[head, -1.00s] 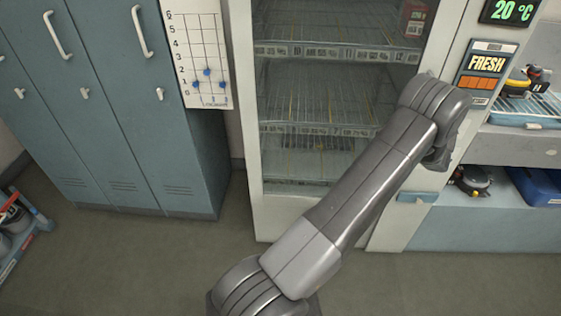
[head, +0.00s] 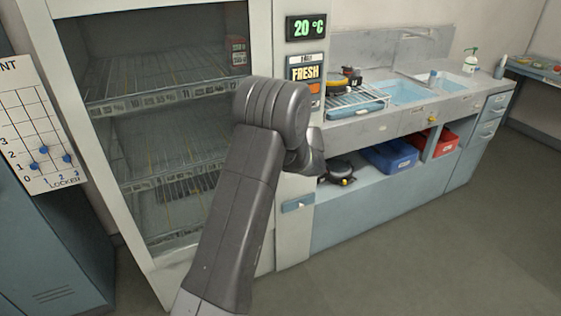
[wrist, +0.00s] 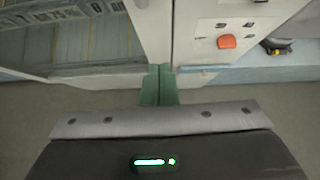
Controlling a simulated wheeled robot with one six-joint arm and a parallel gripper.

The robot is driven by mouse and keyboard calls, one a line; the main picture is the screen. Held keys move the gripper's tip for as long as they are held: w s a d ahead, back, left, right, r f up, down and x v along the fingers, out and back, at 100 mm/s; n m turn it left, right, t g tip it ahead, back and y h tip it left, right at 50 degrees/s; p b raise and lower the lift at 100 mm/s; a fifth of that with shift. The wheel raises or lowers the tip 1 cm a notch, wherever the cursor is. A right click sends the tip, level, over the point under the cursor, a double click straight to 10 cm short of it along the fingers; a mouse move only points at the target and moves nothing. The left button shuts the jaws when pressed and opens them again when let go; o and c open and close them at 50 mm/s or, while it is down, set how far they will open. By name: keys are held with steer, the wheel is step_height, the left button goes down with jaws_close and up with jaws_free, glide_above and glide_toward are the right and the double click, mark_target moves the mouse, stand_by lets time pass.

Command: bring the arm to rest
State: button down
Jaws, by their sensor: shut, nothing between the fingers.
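My gripper (wrist: 159,85) shows in the wrist view as two green fingers pressed together, with nothing between them. Beyond the fingertips in that view are the cabinet's pale frame and the floor. In the head view my arm rises from the bottom and bends at a grey joint in front of the cabinet's right edge. The gripper itself is hidden behind the arm there.
A glass-fronted cabinet (head: 265,60) with wire shelves stands close ahead. To the right, a counter (head: 400,122) has a drying rack (head: 352,102) and a sink (head: 400,92). A blue bin (head: 388,157) and a red bin (head: 446,142) sit below. Floor at right is clear.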

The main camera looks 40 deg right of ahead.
steer(key=shift+s+a+r, duration=0.1)
steer(key=shift+s+r, duration=0.15)
steer(key=shift+s, duration=0.05)
steer(key=shift+f, duration=0.1)
